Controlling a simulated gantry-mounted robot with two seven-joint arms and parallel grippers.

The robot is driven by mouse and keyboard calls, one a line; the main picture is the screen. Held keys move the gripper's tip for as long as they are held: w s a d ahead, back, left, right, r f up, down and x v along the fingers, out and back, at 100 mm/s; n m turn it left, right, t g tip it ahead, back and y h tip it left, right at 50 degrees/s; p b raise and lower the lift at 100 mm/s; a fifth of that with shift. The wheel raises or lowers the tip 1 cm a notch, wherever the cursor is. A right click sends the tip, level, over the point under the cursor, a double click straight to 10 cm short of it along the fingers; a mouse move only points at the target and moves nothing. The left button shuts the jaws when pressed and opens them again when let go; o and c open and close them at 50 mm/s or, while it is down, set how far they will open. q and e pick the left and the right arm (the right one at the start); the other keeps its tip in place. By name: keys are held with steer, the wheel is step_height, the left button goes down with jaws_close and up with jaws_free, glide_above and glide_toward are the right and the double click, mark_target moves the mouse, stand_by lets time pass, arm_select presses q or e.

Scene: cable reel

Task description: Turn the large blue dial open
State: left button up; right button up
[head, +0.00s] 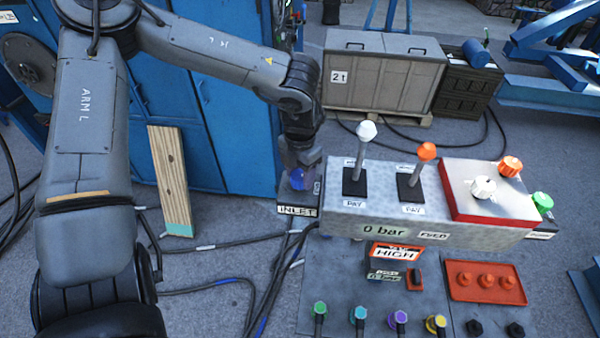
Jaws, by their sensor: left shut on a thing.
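The large blue dial (299,179) sits above the INLET label (297,211), at the left end of the grey control console (345,223). My left gripper (300,168) comes down on it from above and is shut on it. The gripper and wrist cover most of the dial, so its turned position cannot be told. The console display (384,230) reads 0 bar. My right gripper is not in view.
A white-knobbed lever (362,147) and an orange-knobbed lever (420,163) stand close right of my left gripper. A red box with knobs (490,190) is further right. Cables lie on the floor. A wooden plank (170,178) leans against the blue cabinet.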

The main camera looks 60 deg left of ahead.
mark_target(300, 175)
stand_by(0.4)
arm_select(q)
steer(key=o, duration=1)
steer(key=shift+o, duration=0.2)
steer(key=shift+r, duration=0.1)
step_height(300, 175, up, 11)
